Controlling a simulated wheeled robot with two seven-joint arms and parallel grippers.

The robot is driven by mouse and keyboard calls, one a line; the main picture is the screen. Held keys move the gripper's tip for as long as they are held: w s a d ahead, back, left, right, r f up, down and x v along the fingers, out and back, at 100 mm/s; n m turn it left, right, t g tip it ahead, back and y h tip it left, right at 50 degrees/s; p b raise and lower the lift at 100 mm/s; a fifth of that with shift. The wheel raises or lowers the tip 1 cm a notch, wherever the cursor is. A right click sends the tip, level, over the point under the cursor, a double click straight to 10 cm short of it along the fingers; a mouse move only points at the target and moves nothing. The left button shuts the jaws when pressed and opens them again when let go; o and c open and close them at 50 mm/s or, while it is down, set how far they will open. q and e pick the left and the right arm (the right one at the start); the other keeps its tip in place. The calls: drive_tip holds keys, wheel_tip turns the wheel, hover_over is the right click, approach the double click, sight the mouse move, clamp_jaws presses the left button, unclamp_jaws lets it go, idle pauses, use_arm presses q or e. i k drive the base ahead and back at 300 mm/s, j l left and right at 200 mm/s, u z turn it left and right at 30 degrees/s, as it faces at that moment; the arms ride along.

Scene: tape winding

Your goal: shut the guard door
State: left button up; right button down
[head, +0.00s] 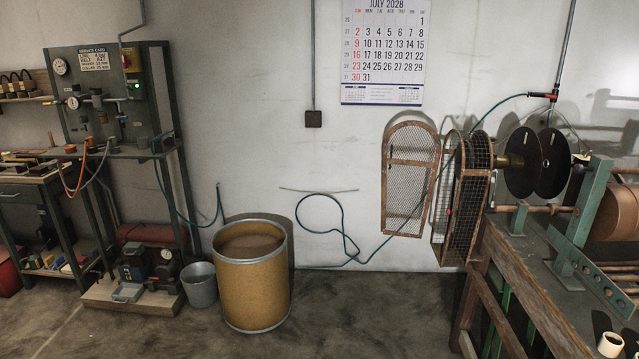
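The guard door (410,178) is a flat, arch-topped panel of wire mesh in a rusty brown frame, right of centre. It stands swung out to the left of the mesh guard cage (468,205), facing me against the wall. The cage is at the left end of the winding machine. The door's right edge is close to the cage; the hinges are too small to make out. A latch on the door cannot be made out. Neither of my grippers is in view.
A workbench (535,300) carries the machine, with black discs (520,160) right of the cage and a white mug (611,344) at its front. A yellow drum (251,280) and grey bucket (200,285) stand left. Floor between drum and bench is clear.

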sight(385, 161)
drive_tip(key=i+j+z, duration=0.1)
drive_tip(key=i, duration=0.6)
drive_tip(key=i+j+z, duration=0.1)
drive_tip(key=i, duration=0.6)
drive_tip(key=i+j+z, duration=0.2)
drive_tip(key=i+j, duration=1.15)
drive_tip(key=i, duration=0.1)
